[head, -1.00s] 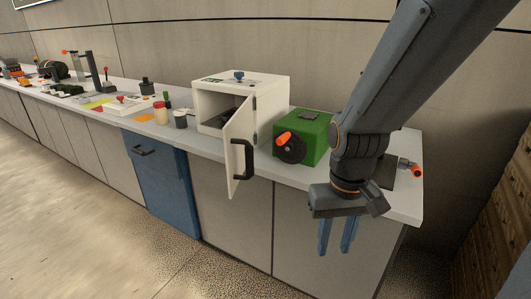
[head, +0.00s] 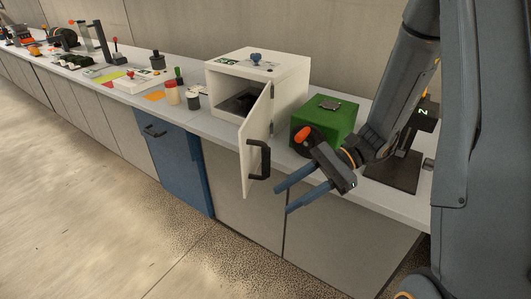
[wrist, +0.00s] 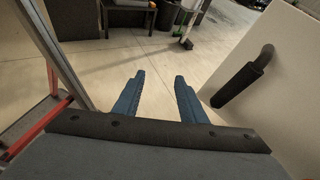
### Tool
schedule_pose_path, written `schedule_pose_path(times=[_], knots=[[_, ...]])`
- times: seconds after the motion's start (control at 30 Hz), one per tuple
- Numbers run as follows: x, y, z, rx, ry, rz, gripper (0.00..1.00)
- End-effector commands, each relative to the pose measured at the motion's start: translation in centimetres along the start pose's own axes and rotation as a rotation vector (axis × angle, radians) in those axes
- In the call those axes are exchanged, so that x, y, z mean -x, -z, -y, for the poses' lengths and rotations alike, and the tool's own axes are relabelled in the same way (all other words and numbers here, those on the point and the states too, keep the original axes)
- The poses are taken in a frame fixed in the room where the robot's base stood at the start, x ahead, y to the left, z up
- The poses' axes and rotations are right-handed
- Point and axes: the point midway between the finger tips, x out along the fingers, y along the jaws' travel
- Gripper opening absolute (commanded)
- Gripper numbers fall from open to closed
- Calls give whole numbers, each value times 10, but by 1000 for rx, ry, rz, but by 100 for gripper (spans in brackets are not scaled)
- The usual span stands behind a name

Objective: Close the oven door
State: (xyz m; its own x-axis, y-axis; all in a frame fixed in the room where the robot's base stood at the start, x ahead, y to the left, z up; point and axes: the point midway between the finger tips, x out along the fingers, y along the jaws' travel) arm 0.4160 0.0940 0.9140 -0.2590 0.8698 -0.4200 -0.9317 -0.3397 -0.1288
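The white oven (head: 290,68) stands on the counter with its door (head: 250,150) swung open, jutting out past the counter's front edge. A black handle (head: 260,160) is on the door's outer face. My gripper (head: 281,198) is open and empty, its two blue fingers pointing left, just right of and slightly below the handle, apart from it. In the wrist view the open fingers (wrist: 158,85) have the door's white face (wrist: 285,75) and handle (wrist: 243,78) to their right, with nothing between them.
A green box (head: 325,118) with an orange-handled crank sits right of the oven, close behind my gripper. Small jars (head: 172,92) and a blue cabinet front (head: 170,165) are to the left. The floor in front of the counter is clear.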

Motion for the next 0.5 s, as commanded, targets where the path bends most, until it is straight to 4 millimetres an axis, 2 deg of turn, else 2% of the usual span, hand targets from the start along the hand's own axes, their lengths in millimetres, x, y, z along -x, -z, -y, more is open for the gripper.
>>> schedule_pose_path(times=[0.1, 0.2, 0.4, 0.5], knots=[[16, -1, 34, -116, 171, 168, 38], [30, 3, 55, -170, 280, 269, 38], [50, 10, 78, -222, 410, 382, 38], [51, 10, 83, -227, 430, 400, 38]])
